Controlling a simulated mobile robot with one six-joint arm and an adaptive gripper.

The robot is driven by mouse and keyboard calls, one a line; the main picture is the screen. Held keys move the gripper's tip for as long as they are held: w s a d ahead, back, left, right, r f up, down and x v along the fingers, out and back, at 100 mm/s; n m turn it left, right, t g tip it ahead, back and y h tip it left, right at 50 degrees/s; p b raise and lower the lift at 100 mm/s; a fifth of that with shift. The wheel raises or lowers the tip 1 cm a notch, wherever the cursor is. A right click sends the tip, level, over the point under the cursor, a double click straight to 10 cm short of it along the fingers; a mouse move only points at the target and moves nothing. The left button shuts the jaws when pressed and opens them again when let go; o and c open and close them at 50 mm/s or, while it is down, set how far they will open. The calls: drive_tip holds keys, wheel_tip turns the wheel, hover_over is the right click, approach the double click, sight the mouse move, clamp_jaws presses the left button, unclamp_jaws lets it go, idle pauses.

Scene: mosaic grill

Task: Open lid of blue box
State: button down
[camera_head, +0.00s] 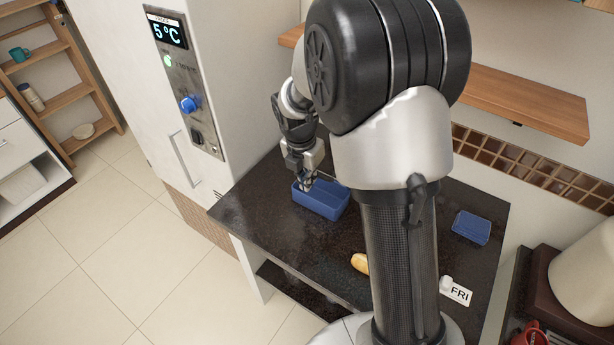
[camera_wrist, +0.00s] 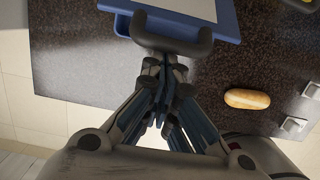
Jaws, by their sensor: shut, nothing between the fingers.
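A blue box (camera_head: 322,202) stands on the dark counter near the fridge. In the head view it looks like a rectangular tub with a raised rim. My gripper (camera_head: 306,184) is shut and empty, pointing down at the box's far left end; I cannot tell whether it touches. In the wrist view the blue box (camera_wrist: 233,23) is at the top edge, with a pale panel inside its rim. A dark grey U-shaped bar (camera_wrist: 170,43) spans its near side, just beyond my shut fingertips. A second, smaller blue box-like piece (camera_head: 471,228) lies at the counter's right.
A bread roll (camera_head: 360,263) lies on the counter (camera_head: 270,222), partly hidden by my arm. A white "FRI" tag (camera_head: 456,291) sits at the front right. The white fridge (camera_head: 243,85) rises at the left, and a wooden shelf (camera_head: 520,100) overhangs the back.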

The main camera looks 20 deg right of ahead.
drive_tip(key=shift+w+d+r+y+p, duration=0.35)
drive_tip(key=shift+r+p, duration=0.2)
drive_tip(key=shift+p, duration=0.8)
drive_tip(key=w+d+r+g+y+p, duration=0.1)
drive_tip(key=p, duration=0.3)
drive_tip(key=shift+d+r+g+p, duration=0.3)
drive_tip(key=shift+d+r, duration=0.05)
drive_tip(key=shift+d, duration=0.05)
drive_tip(key=shift+w+d+r+p, duration=0.5)
drive_tip(key=shift+w+d, duration=0.25)
drive_tip(key=shift+d, duration=0.15)
drive_tip(key=shift+w+d+r, duration=0.2)
drive_tip(key=shift+w+d, duration=0.25)
drive_tip(key=shift+d, duration=0.15)
drive_tip(key=shift+w+d+r, duration=0.15)
drive_tip(key=shift+w+d, duration=0.25)
drive_tip(key=shift+d, duration=0.15)
